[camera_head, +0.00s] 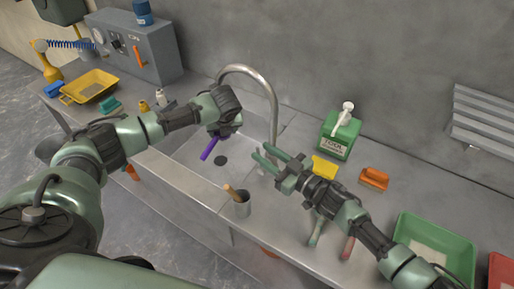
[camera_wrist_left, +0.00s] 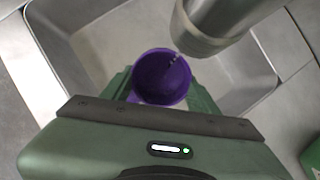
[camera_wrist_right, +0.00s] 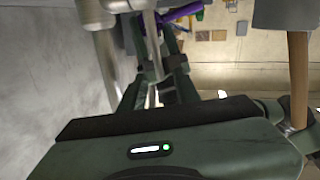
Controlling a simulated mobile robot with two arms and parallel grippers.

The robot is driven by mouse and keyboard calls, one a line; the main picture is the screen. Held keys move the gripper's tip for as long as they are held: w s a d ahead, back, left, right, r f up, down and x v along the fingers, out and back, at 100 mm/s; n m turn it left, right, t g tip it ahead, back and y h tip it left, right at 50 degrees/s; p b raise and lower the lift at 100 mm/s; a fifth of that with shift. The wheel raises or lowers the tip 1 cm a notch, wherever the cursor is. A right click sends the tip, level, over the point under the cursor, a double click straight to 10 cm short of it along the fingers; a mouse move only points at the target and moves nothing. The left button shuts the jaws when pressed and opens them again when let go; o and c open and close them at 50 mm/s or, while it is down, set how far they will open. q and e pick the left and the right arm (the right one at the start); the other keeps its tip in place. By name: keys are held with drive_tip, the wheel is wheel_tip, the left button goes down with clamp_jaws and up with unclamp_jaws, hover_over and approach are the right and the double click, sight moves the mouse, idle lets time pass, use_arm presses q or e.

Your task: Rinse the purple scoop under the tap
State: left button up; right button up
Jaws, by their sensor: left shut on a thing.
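The purple scoop (camera_head: 208,149) hangs over the sink (camera_head: 190,158), held by my left gripper (camera_head: 222,132). In the left wrist view its round bowl (camera_wrist_left: 150,85) faces the camera, with the tap's spout (camera_wrist_left: 205,25) just above it. A thin pale streak, perhaps water, shows between spout and bowl. The tap (camera_head: 262,82) arches from the back of the sink. My right gripper (camera_head: 269,158) is empty, its fingers apart, close to the tap's base. In the right wrist view, the metal tap (camera_wrist_right: 145,25) stands near its fingers, and whether they touch is unclear.
A green tub (camera_head: 432,245) stands farther right, a yellow tub (camera_head: 88,86) far left.

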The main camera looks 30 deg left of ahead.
sight(258, 149)
drive_tip(key=shift+x, duration=1.6)
clamp_jaws()
